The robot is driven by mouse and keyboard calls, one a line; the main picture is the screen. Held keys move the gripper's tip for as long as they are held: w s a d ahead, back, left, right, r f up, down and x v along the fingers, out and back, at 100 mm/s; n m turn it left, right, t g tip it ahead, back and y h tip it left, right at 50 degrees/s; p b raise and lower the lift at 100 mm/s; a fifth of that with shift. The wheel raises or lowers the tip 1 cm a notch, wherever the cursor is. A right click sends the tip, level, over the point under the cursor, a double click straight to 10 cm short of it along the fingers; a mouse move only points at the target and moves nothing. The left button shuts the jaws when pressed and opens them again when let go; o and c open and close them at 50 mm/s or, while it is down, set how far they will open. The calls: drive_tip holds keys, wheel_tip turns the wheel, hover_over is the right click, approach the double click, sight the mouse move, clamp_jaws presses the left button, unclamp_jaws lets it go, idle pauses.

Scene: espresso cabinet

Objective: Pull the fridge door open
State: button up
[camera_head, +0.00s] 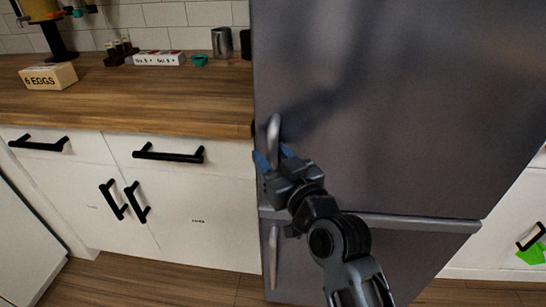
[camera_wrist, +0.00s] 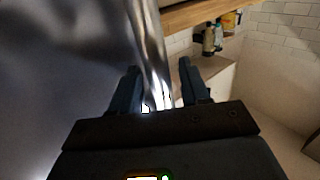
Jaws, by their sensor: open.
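The fridge is grey metal, with a large upper door (camera_head: 390,90) and a smaller lower door (camera_head: 370,255). Both doors look shut. The upper door's vertical handle (camera_head: 274,128) is on its left edge. My gripper (camera_head: 273,158) is open at the lower part of this handle, with a blue finger on either side. In the wrist view the handle (camera_wrist: 152,50) runs down between the two fingers of my gripper (camera_wrist: 160,90). I cannot tell whether either finger touches it. The lower door has its own handle (camera_head: 273,252).
A wooden counter (camera_head: 140,95) over white cabinets (camera_head: 180,225) stands left of the fridge, with black handles sticking out. An egg box (camera_head: 50,77) and small items stand on it. A white cabinet (camera_head: 515,225) is at the right. Some floor shows below.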

drive_tip(key=shift+c, duration=0.4)
clamp_jaws()
